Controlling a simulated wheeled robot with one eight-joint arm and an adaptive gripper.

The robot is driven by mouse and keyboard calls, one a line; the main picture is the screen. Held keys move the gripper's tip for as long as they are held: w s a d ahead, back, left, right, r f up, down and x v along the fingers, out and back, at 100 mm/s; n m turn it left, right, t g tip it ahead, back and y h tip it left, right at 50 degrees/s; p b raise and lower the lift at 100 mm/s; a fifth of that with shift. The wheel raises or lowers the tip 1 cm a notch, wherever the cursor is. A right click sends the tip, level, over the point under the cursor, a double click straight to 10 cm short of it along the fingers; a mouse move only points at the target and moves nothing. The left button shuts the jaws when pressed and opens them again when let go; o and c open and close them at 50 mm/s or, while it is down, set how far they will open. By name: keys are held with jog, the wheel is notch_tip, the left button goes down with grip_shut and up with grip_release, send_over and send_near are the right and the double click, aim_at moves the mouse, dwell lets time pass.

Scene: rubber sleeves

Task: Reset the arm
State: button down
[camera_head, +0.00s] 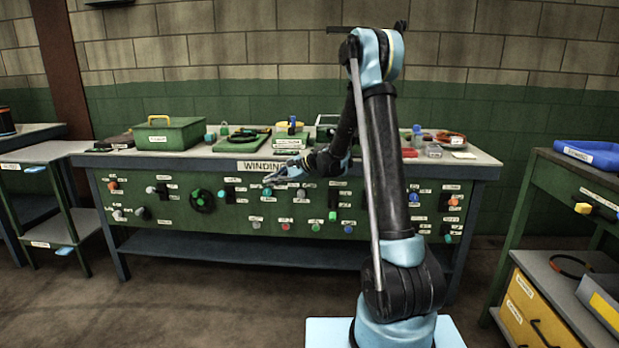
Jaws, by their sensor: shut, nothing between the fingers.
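My arm rises from its light-blue base at the lower right of centre, goes up to a bent elbow near the top, and its forearm comes back down to the left. My gripper (273,179) is at the end of the forearm, in front of the green panel of the workbench (300,255). It points left, is shut and holds nothing. It appears small, and I cannot tell its exact distance from the panel.
The panel carries several labelled knobs and sleeves. On the bench top are a green toolbox (171,133), green boards and small items. Open floor lies in front.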

jog(key=s+d+r+n+h, duration=0.3)
jog(key=s+d, duration=0.6)
jog(key=s, duration=0.2)
jog(key=s+d+r+n+h, duration=0.2)
jog(key=s+d+n+h, duration=0.1)
jog(key=s+d, duration=0.7)
jog(key=s+d+f+n+h, duration=0.2)
jog(key=s+d, duration=0.5)
jog(key=s, duration=0.5)
jog(key=s+d+f+n+h, duration=0.3)
jog(key=s+d+f, duration=0.3)
jog(key=s, duration=0.5)
jog(key=shift+s+d+f+h, duration=0.4)
jog(key=shift+d+h, duration=0.2)
jog(key=shift+d, duration=0.5)
